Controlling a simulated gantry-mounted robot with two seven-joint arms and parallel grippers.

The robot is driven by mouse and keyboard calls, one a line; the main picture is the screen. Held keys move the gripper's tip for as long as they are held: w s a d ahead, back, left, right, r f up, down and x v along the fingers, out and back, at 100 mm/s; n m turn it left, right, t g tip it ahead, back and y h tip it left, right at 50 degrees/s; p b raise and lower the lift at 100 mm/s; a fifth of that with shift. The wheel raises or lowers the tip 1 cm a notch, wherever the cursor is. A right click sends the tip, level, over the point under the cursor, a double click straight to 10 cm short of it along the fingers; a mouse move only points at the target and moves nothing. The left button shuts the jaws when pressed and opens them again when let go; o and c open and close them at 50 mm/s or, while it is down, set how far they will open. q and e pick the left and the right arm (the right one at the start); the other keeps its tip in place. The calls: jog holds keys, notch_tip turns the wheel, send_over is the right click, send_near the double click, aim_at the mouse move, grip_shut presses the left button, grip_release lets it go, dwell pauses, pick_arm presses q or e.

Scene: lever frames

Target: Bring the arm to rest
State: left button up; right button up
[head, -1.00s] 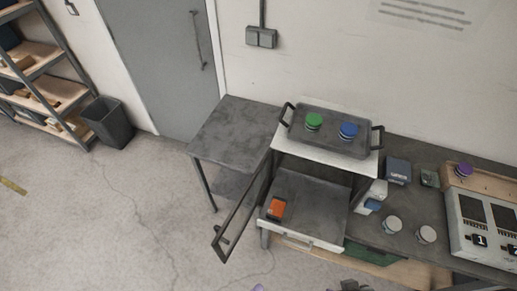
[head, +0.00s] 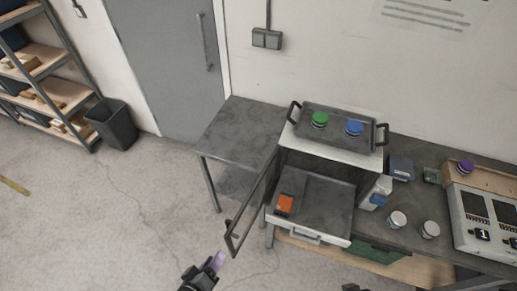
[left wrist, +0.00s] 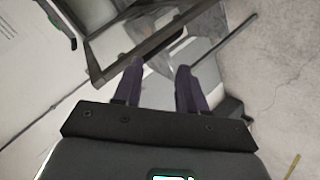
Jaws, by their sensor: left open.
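My left gripper (head: 216,262) shows at the bottom of the head view, in front of the open oven-like door (head: 252,205). In the left wrist view my left gripper (left wrist: 158,82) has its two dark fingers apart, with nothing held between them. A dark frame bar of the door (left wrist: 155,45) lies just beyond the fingertips there; I cannot tell whether they touch. The cabinet (head: 333,157) stands open, with an orange block (head: 285,204) on its inner tray.
A tray (head: 370,120) with a green disc (head: 320,119) and a blue disc (head: 354,128) sits on the cabinet. A grey table (head: 237,130) stands left of it. Two white cups (head: 397,220) and a control box (head: 487,228) are on the right bench.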

pick_arm(q)
jog(key=s+a+r+m+g+y, duration=0.35)
jog(key=s+a+m+g, duration=0.35)
jog(key=s+a, duration=0.25)
notch_tip(320, 180, up, 17)
jog(key=m+p, duration=0.1)
jog(key=p, duration=1.6)
notch_tip(320, 180, down, 46)
jog(key=b, duration=4.5)
jog(key=shift+s+d+b, duration=0.2)
jog(key=shift+d+b, duration=0.1)
jog(key=shift+d, duration=0.1)
jog(key=shift+y, duration=0.25)
